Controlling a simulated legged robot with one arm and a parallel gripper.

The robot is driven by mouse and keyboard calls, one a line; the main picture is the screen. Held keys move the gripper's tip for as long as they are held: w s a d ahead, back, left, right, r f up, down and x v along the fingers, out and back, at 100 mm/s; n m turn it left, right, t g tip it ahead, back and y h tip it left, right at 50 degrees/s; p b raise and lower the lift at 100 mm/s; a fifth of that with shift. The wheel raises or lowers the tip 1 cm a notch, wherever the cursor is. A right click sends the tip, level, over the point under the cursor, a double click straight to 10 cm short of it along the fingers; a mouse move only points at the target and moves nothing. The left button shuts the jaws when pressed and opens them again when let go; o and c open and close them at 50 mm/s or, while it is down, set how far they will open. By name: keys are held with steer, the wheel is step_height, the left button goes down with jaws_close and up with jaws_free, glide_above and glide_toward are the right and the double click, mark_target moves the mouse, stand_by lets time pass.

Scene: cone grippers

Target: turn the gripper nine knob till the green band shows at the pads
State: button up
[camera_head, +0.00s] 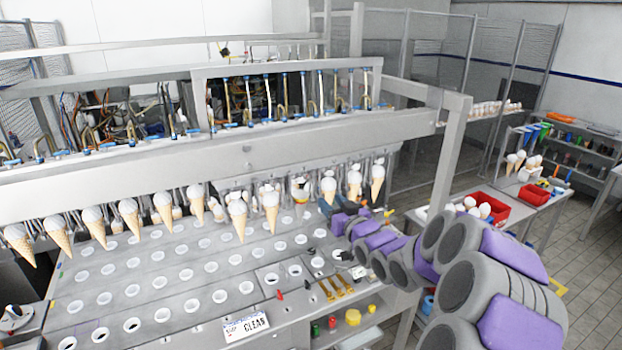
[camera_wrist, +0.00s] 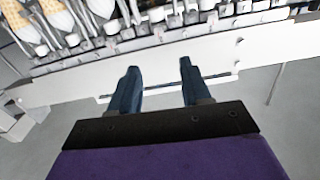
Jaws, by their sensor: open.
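A row of machine cone grippers hangs under the long grey beam (camera_head: 240,142), most holding an ice cream cone such as this one (camera_head: 237,215). I cannot tell which one is gripper nine, and no knob or green band can be made out. My gripper (camera_head: 330,208) is at the right part of the row, just below and in front of the hanging cones. In the wrist view my gripper (camera_wrist: 158,75) has its two dark fingers spread apart with nothing between them. Beyond them run a pale rail (camera_wrist: 200,60) and, at upper left, some cones (camera_wrist: 58,14).
Below the row is a steel deck (camera_head: 130,290) with rows of round holes. A sign (camera_head: 245,327) reading "CLEAS" stands at its front edge. A red bin (camera_head: 487,207) of cones and shelves stand at right. Floor is open at far right.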

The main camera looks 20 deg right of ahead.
mark_target(307, 177)
steer(key=w+p, duration=0.2)
steer(key=w, duration=1.2)
steer(key=shift+w+p, duration=0.1)
steer(key=shift+p, duration=0.3)
steer(key=shift+w+d+f, duration=0.1)
steer(key=shift+w+d, duration=0.05)
steer(key=shift+w, duration=0.55)
steer(key=shift+c, duration=1.2)
jaws_close()
